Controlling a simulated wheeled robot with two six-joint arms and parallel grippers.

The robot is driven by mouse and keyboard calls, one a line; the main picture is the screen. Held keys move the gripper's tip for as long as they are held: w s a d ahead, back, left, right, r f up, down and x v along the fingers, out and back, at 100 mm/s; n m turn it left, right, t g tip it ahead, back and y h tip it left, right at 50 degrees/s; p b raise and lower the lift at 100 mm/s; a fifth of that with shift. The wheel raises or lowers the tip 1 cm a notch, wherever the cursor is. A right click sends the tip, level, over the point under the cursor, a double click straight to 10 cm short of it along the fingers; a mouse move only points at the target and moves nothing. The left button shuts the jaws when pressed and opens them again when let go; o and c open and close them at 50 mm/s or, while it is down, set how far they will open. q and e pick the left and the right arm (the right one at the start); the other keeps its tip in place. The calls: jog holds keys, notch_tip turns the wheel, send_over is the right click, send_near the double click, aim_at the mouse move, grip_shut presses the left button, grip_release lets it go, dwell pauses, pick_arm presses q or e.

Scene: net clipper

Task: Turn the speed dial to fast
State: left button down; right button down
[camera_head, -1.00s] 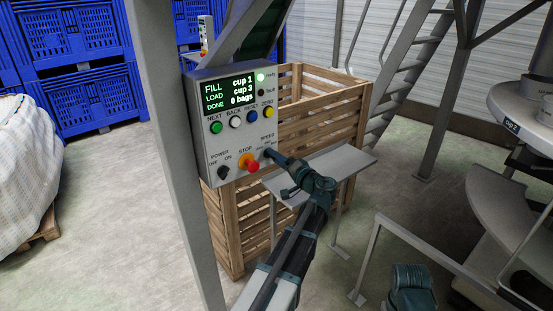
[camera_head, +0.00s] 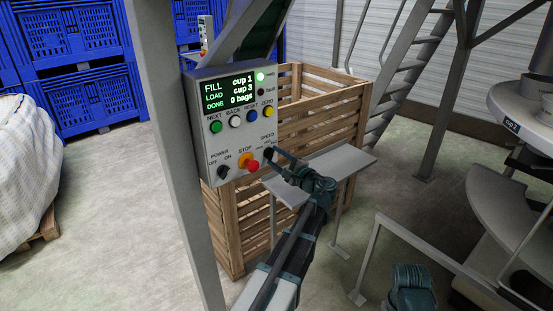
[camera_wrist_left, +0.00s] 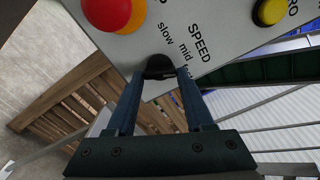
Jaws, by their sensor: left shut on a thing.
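The grey control panel (camera_head: 240,140) carries a small black speed dial (camera_head: 268,152) at its lower right, under the SPEED label. The dial also shows in the left wrist view (camera_wrist_left: 160,67), beside the labels "slow" and "mid"; a third label is mostly hidden by a finger. My left gripper (camera_head: 274,152) is at the panel, with its fingers (camera_wrist_left: 158,78) shut on the dial from either side. The dial's pointer cannot be made out. The fingers of my right gripper are not in view.
A red stop button (camera_head: 253,166) is just left of the dial, with the black power switch (camera_head: 223,172) beyond it. Several coloured buttons sit above. A grey shelf (camera_head: 340,168) is close under my left arm, and a wooden crate (camera_head: 320,110) stands behind the panel.

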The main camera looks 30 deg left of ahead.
pick_arm(q)
jog(key=shift+m, duration=2)
jog(key=shift+c, duration=1.4)
grip_release()
jog(key=shift+d, duration=0.1)
jog(key=v, duration=1.3)
jog(key=shift+s+d, duration=0.2)
jog(key=shift+d, duration=0.1)
jog(key=shift+f, duration=0.1)
